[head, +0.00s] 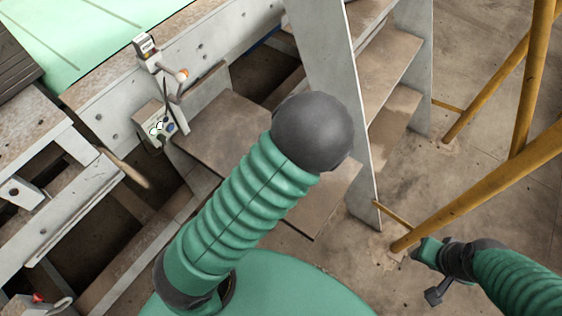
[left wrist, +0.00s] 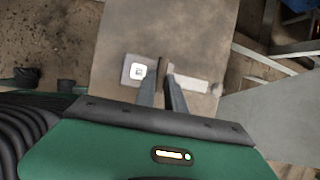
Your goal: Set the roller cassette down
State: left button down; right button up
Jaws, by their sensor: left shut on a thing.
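In the head view my left arm fills the middle and the gripper and cassette are not visible.
A brown board (left wrist: 198,30) lies under the left gripper. In the head view, brown boards (head: 225,132) lie beside a grey metal frame (head: 110,100) with a small device (head: 147,44). A grey stepped rack (head: 325,60) stands behind my arm. Yellow posts (head: 480,190) rise at right.

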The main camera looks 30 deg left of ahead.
pick_arm(q)
jog(key=shift+d+r, duration=0.1)
jog(key=shift+s, duration=0.1)
jog(key=c, duration=1.4)
grip_release()
jog(key=shift+a+f, duration=0.2)
jog(key=shift+a, duration=0.1)
jog(key=shift+d, duration=0.1)
